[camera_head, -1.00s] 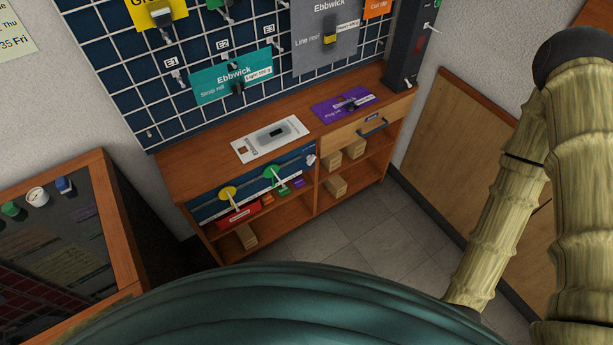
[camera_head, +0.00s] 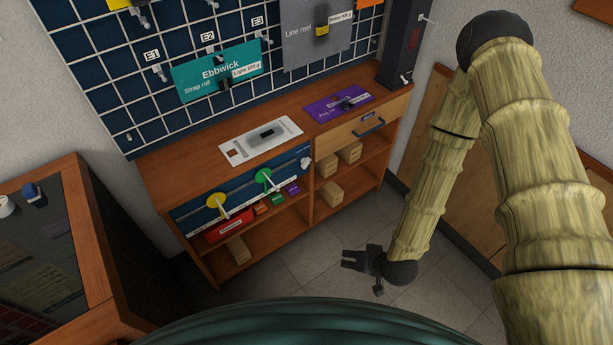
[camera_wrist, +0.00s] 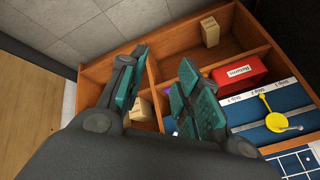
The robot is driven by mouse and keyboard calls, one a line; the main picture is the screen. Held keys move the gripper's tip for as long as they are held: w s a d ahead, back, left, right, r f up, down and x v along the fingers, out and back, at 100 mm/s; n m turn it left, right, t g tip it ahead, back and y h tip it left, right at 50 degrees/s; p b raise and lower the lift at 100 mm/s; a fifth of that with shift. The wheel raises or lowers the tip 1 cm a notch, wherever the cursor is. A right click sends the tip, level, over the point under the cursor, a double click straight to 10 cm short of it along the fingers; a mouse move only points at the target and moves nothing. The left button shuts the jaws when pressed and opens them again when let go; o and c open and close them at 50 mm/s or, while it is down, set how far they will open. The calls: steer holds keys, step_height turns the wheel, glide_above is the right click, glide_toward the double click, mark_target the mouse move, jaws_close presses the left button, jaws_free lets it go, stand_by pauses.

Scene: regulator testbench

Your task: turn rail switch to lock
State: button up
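A blue rail panel (camera_head: 238,192) runs along the left front of the wooden cabinet. A yellow disc (camera_head: 217,203) and a green disc (camera_head: 264,180), each with a white hook, sit on it. A small white knob-like part (camera_head: 306,163), possibly the rail switch, is at its right end; its setting is too small to read. My gripper (camera_head: 344,259) is in front of and below the cabinet, apart from the rail. In the wrist view my gripper (camera_wrist: 165,62) is open and empty, with the yellow disc (camera_wrist: 276,122) at the right. The green disc is not visible there.
A red Returns bin (camera_head: 230,226) and several small boxes (camera_head: 327,191) occupy the shelves. A white card (camera_head: 240,152) and purple package (camera_head: 325,110) lie on top. A dark-topped wooden case (camera_head: 75,220) stands left. The floor (camera_head: 320,250) before the cabinet is clear.

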steer(key=w+a+f+t+y+b, duration=0.1)
steer(key=w+a+t+y+b, duration=0.15)
steer(key=w+b, duration=0.4)
steer(key=w+a+f+t+y+b, duration=0.1)
steer(key=w+a+t+b, duration=0.25)
steer(key=w, duration=0.65)
steer(key=m+t+y+b, duration=0.1)
steer(key=t+y+b, duration=0.2)
steer(key=b, duration=0.2)
glide_toward(308, 165)
steer(key=x, duration=0.9)
steer(key=shift+w+a+r, duration=0.1)
steer(key=shift+w+r, duration=0.05)
steer(key=shift+w, duration=0.05)
steer(key=shift+c, duration=0.2)
jaws_close()
steer(key=shift+a, duration=0.15)
